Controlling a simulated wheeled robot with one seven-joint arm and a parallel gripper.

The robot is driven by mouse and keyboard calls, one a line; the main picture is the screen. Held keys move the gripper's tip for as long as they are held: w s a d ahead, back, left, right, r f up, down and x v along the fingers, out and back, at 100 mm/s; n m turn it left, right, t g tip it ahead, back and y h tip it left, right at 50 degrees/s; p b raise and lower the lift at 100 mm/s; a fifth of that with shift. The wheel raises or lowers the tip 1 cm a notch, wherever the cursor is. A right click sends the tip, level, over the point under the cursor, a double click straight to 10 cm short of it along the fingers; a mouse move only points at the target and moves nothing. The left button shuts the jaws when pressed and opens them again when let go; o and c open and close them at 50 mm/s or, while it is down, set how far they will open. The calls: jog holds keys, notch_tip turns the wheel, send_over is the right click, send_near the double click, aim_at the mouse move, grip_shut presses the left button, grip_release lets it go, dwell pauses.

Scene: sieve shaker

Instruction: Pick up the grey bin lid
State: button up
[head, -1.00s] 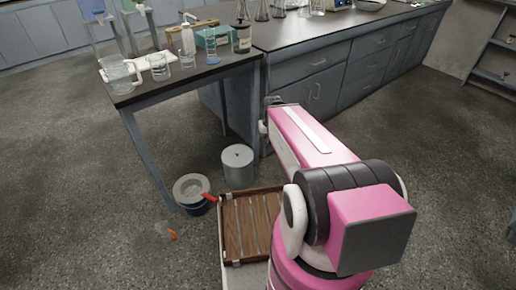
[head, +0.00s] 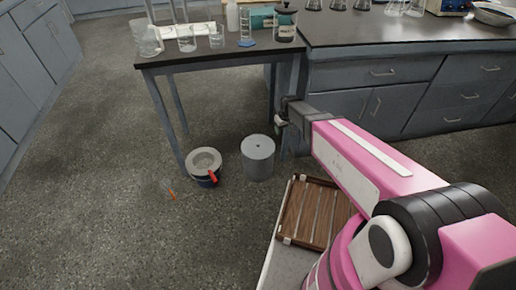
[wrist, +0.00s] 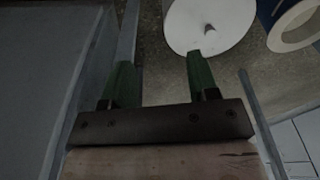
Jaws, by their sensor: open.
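The grey bin lid (head: 258,146) is a round, pale grey disc with a small central knob, on top of a grey cylindrical bin (head: 258,167) on the floor by the bench. In the wrist view the lid (wrist: 208,24) and its knob show at the top, just beyond my right fingertip. My gripper (wrist: 158,62) is open with two green fingers and nothing between them. In the head view my gripper (head: 284,116) is small and dark, above and slightly right of the bin. Its height above the lid is hard to tell.
A dark blue bucket (head: 206,181) with a pale ring-shaped top and a red item stands left of the bin. The bench (head: 170,60) carries glassware close behind. A wooden slatted tray (head: 312,215) sits in front. Open floor lies to the left.

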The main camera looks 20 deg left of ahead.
jog(key=s+a+f+n, duration=0.1)
jog(key=a+f, duration=0.2)
jog(key=a, duration=0.3)
jog(key=s+a+f+n, duration=0.1)
jog(key=a+f+n, duration=0.1)
jog(key=a, duration=0.4)
send_over(258, 144)
jog(key=f, duration=0.5)
jog(key=shift+s+d+f, duration=0.3)
jog(key=shift+s+f, duration=0.05)
jog(key=shift+s, duration=0.05)
jog(key=shift+w+a+f, duration=0.1)
jog(key=shift+w+f, duration=0.1)
jog(key=shift+f, duration=0.65)
jog(key=shift+w+a+f, duration=0.1)
jog(key=shift+w+f, duration=0.05)
jog(key=shift+f, duration=0.65)
jog(key=shift+w+a+f, duration=0.1)
jog(key=shift+w+f, duration=0.1)
jog(key=shift+f, duration=0.65)
grip_shut()
